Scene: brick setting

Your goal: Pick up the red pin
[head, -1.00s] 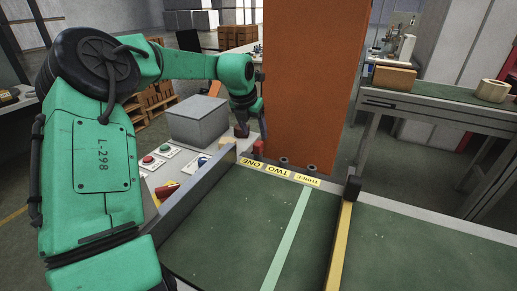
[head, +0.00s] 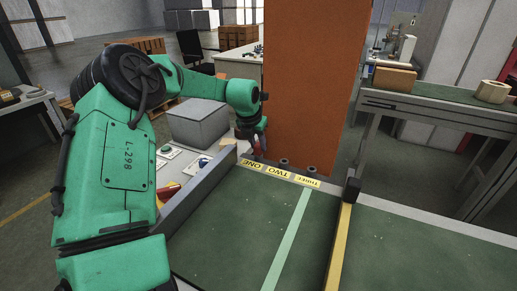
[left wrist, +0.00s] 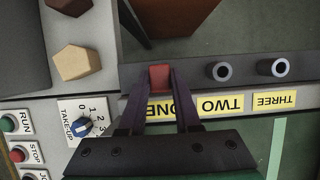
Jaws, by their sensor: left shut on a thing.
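The red pin (left wrist: 159,78) is between the fingertips of my left gripper (left wrist: 160,82) in the left wrist view, by the label ONE (left wrist: 181,109). My left gripper is shut on it. In the head view the left gripper (head: 255,148) is at the far edge of the green belt, and the red pin is mostly hidden by it. Whether the pin is still seated in its place cannot be told. My right gripper is not in view.
Two dark empty sockets, at TWO (left wrist: 222,71) and THREE (left wrist: 279,67), sit beside the pin. A tall orange panel (head: 305,80) stands just behind. A grey box (head: 198,122) and a control panel with a blue knob (left wrist: 82,127) lie to the left.

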